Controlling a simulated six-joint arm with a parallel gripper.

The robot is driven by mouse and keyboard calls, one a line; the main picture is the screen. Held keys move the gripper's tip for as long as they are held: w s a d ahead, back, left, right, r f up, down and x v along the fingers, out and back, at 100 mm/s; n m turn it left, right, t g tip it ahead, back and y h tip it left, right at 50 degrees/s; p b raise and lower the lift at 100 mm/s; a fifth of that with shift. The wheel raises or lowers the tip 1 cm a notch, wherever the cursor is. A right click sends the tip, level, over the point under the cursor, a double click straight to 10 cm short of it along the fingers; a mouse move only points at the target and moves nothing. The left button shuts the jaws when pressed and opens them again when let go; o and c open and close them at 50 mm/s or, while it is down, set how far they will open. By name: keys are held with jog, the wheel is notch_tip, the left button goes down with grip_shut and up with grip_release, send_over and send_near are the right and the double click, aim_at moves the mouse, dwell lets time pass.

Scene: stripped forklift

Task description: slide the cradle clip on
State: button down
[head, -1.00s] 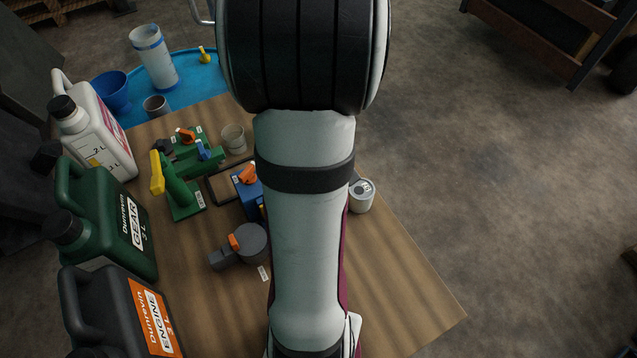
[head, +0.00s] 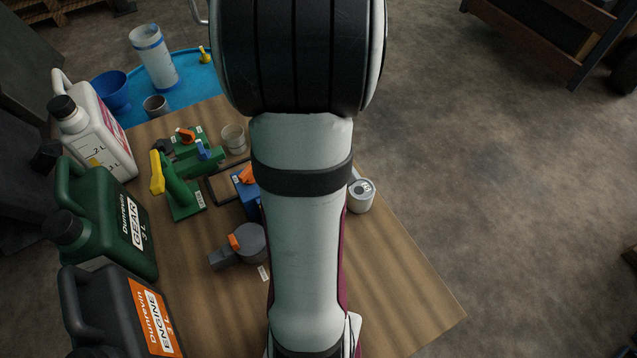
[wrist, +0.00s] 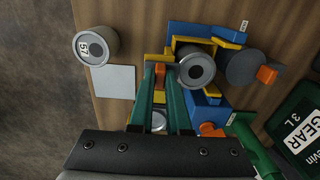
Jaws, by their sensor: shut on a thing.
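In the wrist view the two green fingers of my gripper (wrist: 159,77) are closed on a small yellow piece with an orange part between them, which I take to be the cradle clip (wrist: 158,57). It lies just left of a grey cylinder (wrist: 195,68) that sits among blue and yellow cradle parts (wrist: 190,29). The fingers hide some of the clip, and I cannot tell if it touches the cradle. In the head view my arm hides the gripper and clip; only part of the blue cradle with an orange part (head: 247,190) shows beside the arm.
A numbered can (wrist: 97,46) and a pale square (wrist: 113,81) lie left of the fingers. A dark round piece with an orange lever (head: 248,244) and a green fixture (head: 185,185) stand nearby. Jugs (head: 105,220) line the left side. The front right tabletop is clear.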

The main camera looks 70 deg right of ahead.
jog(key=shift+w+a, duration=0.55)
jog(key=shift+w, duration=0.05)
jog(key=c, duration=0.9)
grip_release()
jog(key=shift+o, duration=0.2)
notch_tip(320, 180, up, 16)
jog(key=shift+f, duration=0.1)
